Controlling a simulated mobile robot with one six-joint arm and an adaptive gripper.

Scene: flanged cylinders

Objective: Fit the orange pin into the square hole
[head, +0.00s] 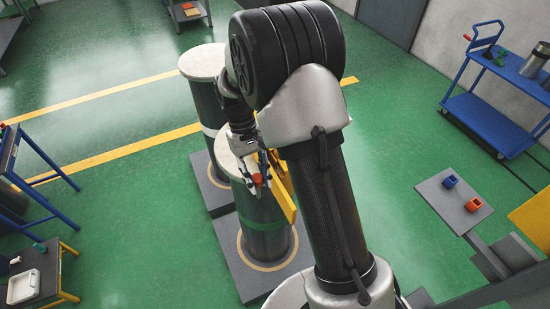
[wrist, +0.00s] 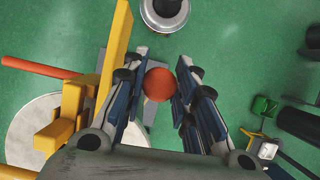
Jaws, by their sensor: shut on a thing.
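The orange pin shows in the wrist view as a round orange-red end (wrist: 159,84) between my fingers, and as a small orange spot (head: 257,180) in the head view. My gripper (wrist: 160,88) is shut on it, one fingertip on each side. In the head view my gripper (head: 255,178) is in front of the nearer flanged cylinder, by its upper part. The pin's far end is hidden. I cannot make out the square hole for sure; a blue block (head: 450,181) and an orange block (head: 474,204), both with dark openings, sit on a grey plate (head: 440,200) at right.
The nearer cylinder (head: 265,240) and a farther one (head: 205,100) stand on grey bases. A yellow part (head: 287,200) is close beside my gripper; it also shows in the wrist view (wrist: 115,55). A blue trolley (head: 490,120) is at right.

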